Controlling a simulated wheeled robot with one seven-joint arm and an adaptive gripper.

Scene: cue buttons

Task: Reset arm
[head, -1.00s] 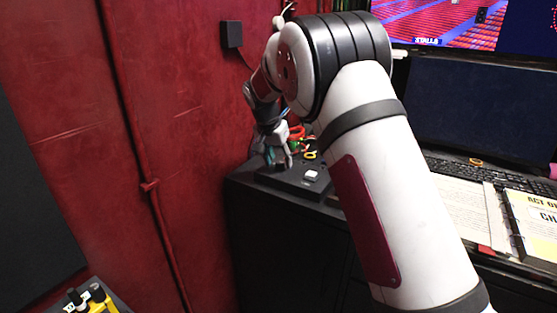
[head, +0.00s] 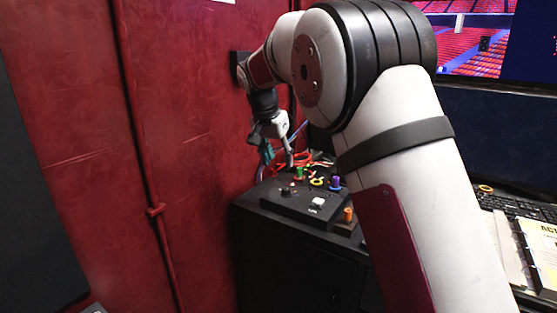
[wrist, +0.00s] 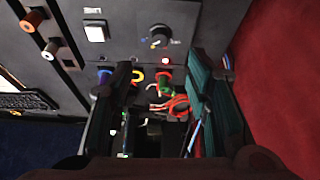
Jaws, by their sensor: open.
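My gripper (head: 278,158) is above the back left of the black control box (head: 271,207), beside the red wall. Its fingers point down and are apart, with nothing between them that I can see held. The box has a lit white button (head: 317,203) and a dark knob (head: 287,191); the wrist view also shows the white button (wrist: 96,32), the knob (wrist: 159,38) and a small red light (wrist: 165,60). I see no contact with the box.
Purple (head: 335,183), green (head: 299,173) and orange (head: 348,214) spool-like pieces and red cables (head: 305,158) stand around the box. The red wall (head: 190,120) is close on the left. Monitors, a keyboard (head: 520,207) and an open binder (head: 540,245) are on the right.

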